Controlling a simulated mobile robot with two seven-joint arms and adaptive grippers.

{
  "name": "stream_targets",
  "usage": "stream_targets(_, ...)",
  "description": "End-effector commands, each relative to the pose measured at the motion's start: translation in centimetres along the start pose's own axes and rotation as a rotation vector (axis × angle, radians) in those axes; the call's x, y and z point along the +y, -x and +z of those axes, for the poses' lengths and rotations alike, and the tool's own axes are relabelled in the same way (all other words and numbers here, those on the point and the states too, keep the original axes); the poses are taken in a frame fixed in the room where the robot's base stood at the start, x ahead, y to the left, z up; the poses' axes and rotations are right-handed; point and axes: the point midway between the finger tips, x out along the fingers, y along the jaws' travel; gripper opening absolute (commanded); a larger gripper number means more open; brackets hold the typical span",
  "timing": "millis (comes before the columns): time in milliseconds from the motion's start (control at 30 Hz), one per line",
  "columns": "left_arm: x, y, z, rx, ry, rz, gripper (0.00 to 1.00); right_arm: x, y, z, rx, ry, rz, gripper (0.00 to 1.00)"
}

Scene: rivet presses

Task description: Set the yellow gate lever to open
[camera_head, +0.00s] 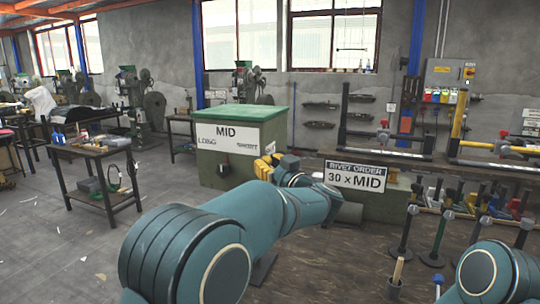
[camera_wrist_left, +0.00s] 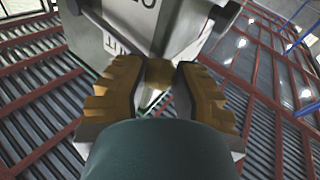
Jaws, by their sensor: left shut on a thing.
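The grey bin with a green lid (camera_head: 235,112) and a "MID" label stands in the middle of the head view. My left gripper (camera_head: 270,165) is at its front right side, its yellow fingers close against the bin. In the left wrist view, my left gripper (camera_wrist_left: 157,88) has both fingers around a small yellowish block, the yellow gate lever (camera_wrist_left: 158,73), at the bin's pale wall. The gripper is shut on it. Most of the lever is hidden by the fingers, so its position cannot be told. My right gripper is out of view.
A "RIVET ORDER 30 x MID" sign (camera_head: 355,176) stands just right of the left gripper. A dark side table (camera_head: 92,150) is at the left. A rack of upright tools (camera_head: 440,215) is at the right. The floor at left is mostly clear.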

Motion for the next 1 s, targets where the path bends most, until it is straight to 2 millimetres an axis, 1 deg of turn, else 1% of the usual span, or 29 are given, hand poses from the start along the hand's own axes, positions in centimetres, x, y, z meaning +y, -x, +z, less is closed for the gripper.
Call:
stream_targets(33, -0.2, -0.1, 0.6, -0.005, -0.007, -0.003, 0.0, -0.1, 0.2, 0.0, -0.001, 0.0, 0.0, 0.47)
stream_targets(100, -0.3, 0.0, 1.0, -0.006, -0.007, -0.003, 0.0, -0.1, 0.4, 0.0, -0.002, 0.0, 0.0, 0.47)
stream_targets(300, -0.4, 0.1, 1.8, -0.005, -0.006, -0.003, 0.0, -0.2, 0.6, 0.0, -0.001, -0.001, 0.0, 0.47)
stream_targets(800, -0.4, 0.1, 2.2, -0.005, -0.006, -0.004, 0.0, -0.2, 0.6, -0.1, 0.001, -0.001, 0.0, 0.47)
stream_targets(833, -0.4, 0.1, 2.1, -0.005, -0.006, -0.004, 0.33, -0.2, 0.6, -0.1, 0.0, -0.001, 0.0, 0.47)
stream_targets(867, -0.4, 0.1, 2.1, -0.005, -0.006, -0.004, 0.44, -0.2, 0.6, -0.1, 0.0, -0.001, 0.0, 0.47)
stream_targets(900, -0.4, 0.1, 2.1, -0.005, -0.006, -0.003, 0.58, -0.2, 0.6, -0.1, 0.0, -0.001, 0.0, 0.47)
stream_targets(933, -0.4, 0.1, 2.1, -0.005, -0.006, -0.003, 0.63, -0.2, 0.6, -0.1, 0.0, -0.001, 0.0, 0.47)
stream_targets(1000, -0.4, 0.1, 2.1, -0.004, -0.005, -0.003, 0.63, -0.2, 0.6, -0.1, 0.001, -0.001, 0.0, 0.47)
